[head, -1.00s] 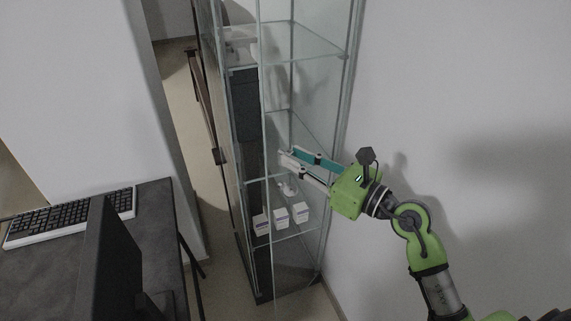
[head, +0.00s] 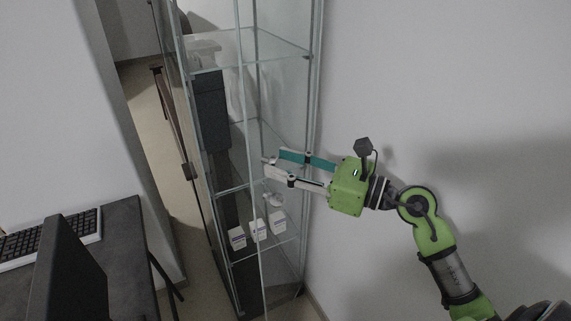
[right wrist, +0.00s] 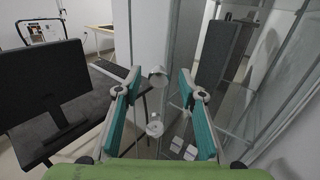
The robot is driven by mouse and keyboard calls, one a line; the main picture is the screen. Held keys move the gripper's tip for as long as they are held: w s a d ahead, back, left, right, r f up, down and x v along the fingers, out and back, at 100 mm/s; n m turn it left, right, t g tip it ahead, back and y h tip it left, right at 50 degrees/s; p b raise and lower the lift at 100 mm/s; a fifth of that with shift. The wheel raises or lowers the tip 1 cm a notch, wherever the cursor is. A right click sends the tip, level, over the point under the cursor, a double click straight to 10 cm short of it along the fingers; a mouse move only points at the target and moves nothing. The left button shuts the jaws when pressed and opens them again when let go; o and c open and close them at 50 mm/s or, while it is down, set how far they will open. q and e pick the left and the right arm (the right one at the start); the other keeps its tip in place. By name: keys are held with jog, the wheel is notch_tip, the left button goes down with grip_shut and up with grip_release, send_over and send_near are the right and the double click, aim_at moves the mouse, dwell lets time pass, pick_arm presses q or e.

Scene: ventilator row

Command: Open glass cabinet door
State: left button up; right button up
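The glass cabinet (head: 315,70) stands against the wall in the middle of the head view, with clear panes and metal-edged uprights. A long upright glass edge (head: 246,110), which looks like the door's, runs below the cabinet base, so the door seems ajar; how far I cannot tell. My right gripper (head: 270,166) comes in from the right, its fingers overlapping the cabinet in the picture. In the right wrist view its teal-padded fingers (right wrist: 160,80) are apart with nothing held between them. Contact with the glass cannot be made out. My left gripper is not in view.
Small white boxes (head: 258,229) stand on a lower glass shelf. A dark desk (head: 122,235) with a keyboard (head: 50,236) and monitor (head: 66,275) is at the left. A white wall (head: 450,80) lies behind my right arm. A strip of floor (head: 150,120) shows left of the cabinet.

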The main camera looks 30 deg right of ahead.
jog(key=shift+s, duration=0.1)
jog(key=v, duration=0.7)
jog(key=shift+d, duration=0.15)
jog(key=shift+s, duration=0.1)
jog(key=w+a+t+y+p, duration=0.1)
jog(key=p, duration=0.3)
jog(key=w+a+f+t+y+p, duration=0.1)
jog(key=w+p, duration=0.1)
jog(key=p, duration=0.2)
jog(key=w+a+t+y+p, duration=0.1)
jog(key=w+a+p, duration=0.1)
jog(key=p, duration=0.2)
jog(key=shift+w+f+t+p, duration=0.1)
jog(key=shift+f+t+p, duration=0.05)
jog(key=shift+t+p, duration=0.2)
jog(key=shift+w+a, duration=0.4)
